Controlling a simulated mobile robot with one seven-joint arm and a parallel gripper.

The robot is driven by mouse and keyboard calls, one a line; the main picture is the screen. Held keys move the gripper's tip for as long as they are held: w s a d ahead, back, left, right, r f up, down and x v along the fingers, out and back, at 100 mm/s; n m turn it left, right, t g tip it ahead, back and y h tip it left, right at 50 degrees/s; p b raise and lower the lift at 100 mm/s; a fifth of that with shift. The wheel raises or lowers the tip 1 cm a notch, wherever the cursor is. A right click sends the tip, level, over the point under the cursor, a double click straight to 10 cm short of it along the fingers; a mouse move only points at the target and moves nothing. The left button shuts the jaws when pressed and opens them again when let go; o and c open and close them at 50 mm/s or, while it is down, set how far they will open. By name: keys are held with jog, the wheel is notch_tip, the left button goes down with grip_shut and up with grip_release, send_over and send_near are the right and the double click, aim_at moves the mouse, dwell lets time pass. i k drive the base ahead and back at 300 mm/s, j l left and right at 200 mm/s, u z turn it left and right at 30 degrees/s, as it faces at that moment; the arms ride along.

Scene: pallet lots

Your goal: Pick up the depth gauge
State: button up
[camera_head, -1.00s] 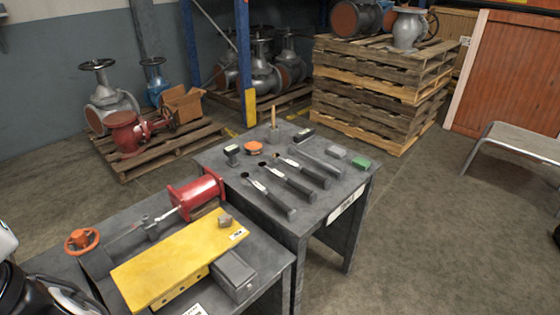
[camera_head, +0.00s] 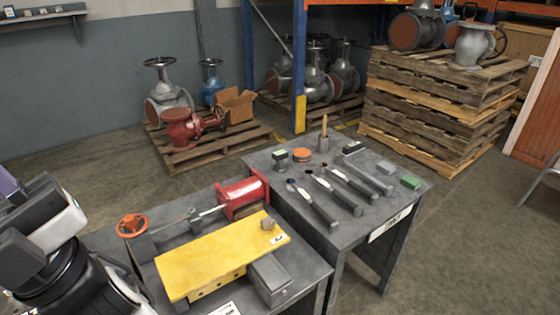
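Several slim dark tools lie side by side on the grey table (camera_head: 370,224). Three have dark handles and round heads: the left tool (camera_head: 315,205), the middle tool (camera_head: 336,195) and the right tool (camera_head: 352,184). A longer grey tool (camera_head: 370,173) lies to their right. A small dark piece with a pale face (camera_head: 279,158) stands at the back left. I cannot tell for sure which of these is the depth gauge. My arm is at the left edge, well apart from the tools. I cannot make out my gripper's fingers there.
An orange round tin (camera_head: 302,155), a wooden-handled holder (camera_head: 324,142) and a green block (camera_head: 411,182) share the table. A nearer bench holds a yellow plate (camera_head: 215,259), a red cylinder (camera_head: 243,194) and an orange handwheel (camera_head: 132,226).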

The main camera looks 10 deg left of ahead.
aim_at(279, 156)
jog(key=u, duration=0.7)
jog(key=l+u, duration=0.2)
jog(key=u, duration=0.25)
jog(key=i+l+u, duration=0.1)
jog(key=l+u, duration=0.15)
jog(key=u, duration=0.2)
jog(key=l, duration=1.05)
jog(key=i+l, duration=0.3)
jog(key=i, duration=0.2)
